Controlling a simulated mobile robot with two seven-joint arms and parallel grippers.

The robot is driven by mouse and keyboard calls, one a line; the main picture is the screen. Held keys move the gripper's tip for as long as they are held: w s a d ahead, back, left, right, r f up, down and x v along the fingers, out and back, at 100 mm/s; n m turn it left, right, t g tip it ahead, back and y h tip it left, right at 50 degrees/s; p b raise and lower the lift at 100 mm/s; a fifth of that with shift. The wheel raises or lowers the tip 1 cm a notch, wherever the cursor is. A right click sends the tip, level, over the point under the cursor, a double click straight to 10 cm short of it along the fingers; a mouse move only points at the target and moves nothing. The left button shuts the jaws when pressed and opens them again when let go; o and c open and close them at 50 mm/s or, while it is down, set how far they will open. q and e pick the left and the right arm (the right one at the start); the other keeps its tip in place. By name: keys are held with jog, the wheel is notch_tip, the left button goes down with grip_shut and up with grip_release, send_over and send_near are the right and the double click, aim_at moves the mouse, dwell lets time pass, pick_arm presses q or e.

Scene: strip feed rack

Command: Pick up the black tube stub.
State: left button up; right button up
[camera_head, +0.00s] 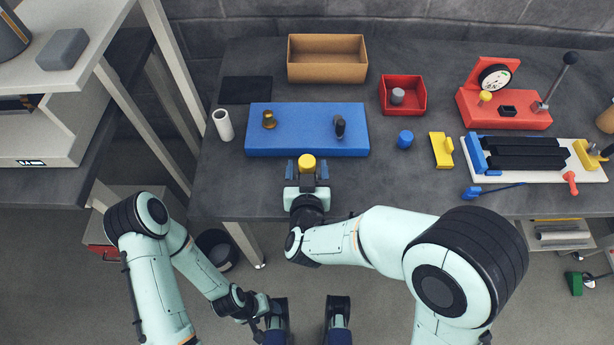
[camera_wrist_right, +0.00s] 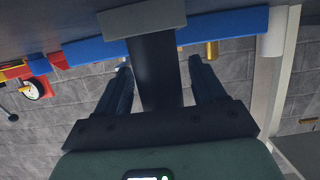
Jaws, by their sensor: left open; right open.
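The black tube stub (camera_head: 339,126) stands upright on the right part of the blue block (camera_head: 290,144) on the table. A brass piece (camera_head: 268,119) stands on the block's left part and also shows in the right wrist view (camera_wrist_right: 212,50). My right gripper (camera_head: 307,168) is open at the table's front edge, short of the block. A yellow-topped piece (camera_head: 307,163) shows between its fingers. In the right wrist view a dark post (camera_wrist_right: 157,75) shows there; the stub cannot be made out. My left gripper (camera_head: 272,314) hangs low before the table, apart from everything on it; it is open.
Behind the block stand a brown box (camera_head: 327,74) and a red bin (camera_head: 403,107) with a grey piece. A white cylinder (camera_head: 223,125) stands left of the block. A blue cylinder (camera_head: 405,139) and a yellow bracket (camera_head: 441,150) stand to its right.

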jog(key=shift+w+f, duration=0.1)
jog(key=shift+w, duration=0.3)
jog(key=c, duration=1.1)
grip_shut()
